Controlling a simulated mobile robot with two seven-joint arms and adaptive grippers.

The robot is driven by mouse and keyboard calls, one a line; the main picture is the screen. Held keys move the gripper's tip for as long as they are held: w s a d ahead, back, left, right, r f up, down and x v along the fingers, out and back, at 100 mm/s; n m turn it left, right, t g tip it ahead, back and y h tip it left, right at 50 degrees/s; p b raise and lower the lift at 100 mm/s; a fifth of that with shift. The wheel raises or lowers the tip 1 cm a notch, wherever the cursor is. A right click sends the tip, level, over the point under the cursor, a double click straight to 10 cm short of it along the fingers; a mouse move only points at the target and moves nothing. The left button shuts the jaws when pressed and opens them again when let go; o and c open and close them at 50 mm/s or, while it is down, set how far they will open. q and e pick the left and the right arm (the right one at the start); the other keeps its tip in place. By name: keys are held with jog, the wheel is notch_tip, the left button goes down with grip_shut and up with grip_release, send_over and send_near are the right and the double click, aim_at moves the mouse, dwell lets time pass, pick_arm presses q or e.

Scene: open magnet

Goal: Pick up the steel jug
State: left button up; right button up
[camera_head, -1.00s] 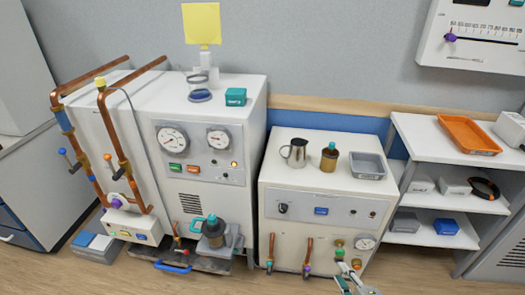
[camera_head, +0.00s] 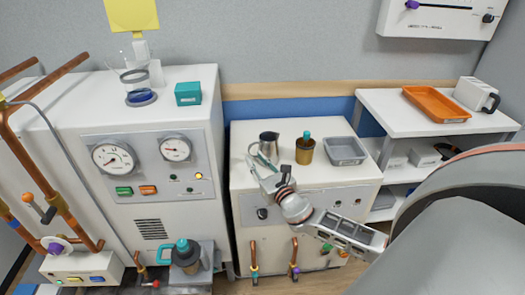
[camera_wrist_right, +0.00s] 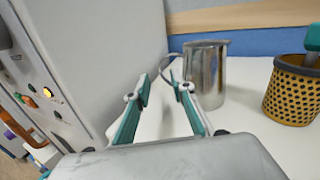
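The steel jug (camera_head: 269,139) stands upright on the white cabinet top (camera_head: 240,190), near its left side. It is shiny, and my right gripper covers part of its lower front in the head view. My right gripper (camera_head: 257,160) is close in front of the jug, its teal fingers pointing at it. In the right wrist view the fingers (camera_wrist_right: 165,86) are spread and empty. The jug (camera_wrist_right: 208,75) is ahead and slightly right there, its handle turned toward the space beyond the fingertips. I cannot tell whether a finger touches the handle. My left gripper is not in view.
A brown perforated cup with a teal top (camera_head: 305,152) stands right of the jug, with a grey tray (camera_head: 345,150) beyond it. A tall white machine with gauges (camera_head: 155,150) rises close on the left. An orange tray (camera_head: 436,104) lies on the right shelf.

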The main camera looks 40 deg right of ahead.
jog(key=w, duration=0.3)
jog(key=w+d, duration=0.1)
jog(key=w, duration=0.1)
jog(key=shift+w, duration=0.3)
jog(key=shift+r, duration=0.1)
grip_shut()
